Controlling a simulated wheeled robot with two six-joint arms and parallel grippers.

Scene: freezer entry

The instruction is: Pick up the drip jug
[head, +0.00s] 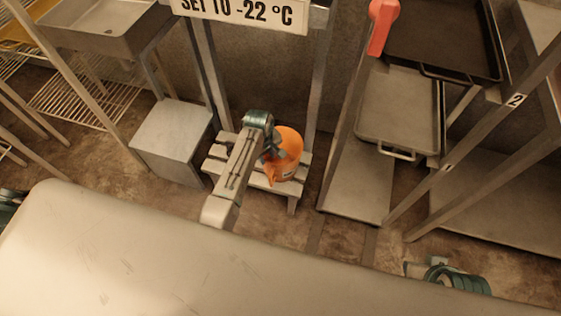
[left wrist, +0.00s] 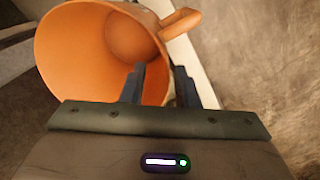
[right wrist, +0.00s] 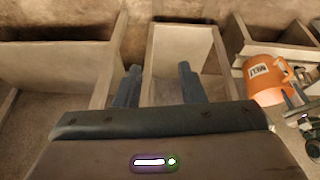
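The drip jug (head: 289,145) is orange and stands on a low slatted stand (head: 292,190) on the floor. My left gripper (head: 273,152) is at the jug's rim. In the left wrist view the jug's open mouth (left wrist: 80,55) faces the camera. The left gripper's fingers (left wrist: 160,88) are apart, one in front of the jug's inside and one by the rim near the handle (left wrist: 180,23). Contact cannot be told. In the right wrist view the jug (right wrist: 264,80) shows a white label. My right gripper (right wrist: 158,85) is open and empty, away from the jug.
A grey box (head: 172,140) stands left of the stand. A rack with trays (head: 398,108) stands to the right, and a metal sink (head: 98,25) at upper left. A sign (head: 245,12) hangs above. A broad pale surface (head: 200,270) fills the front.

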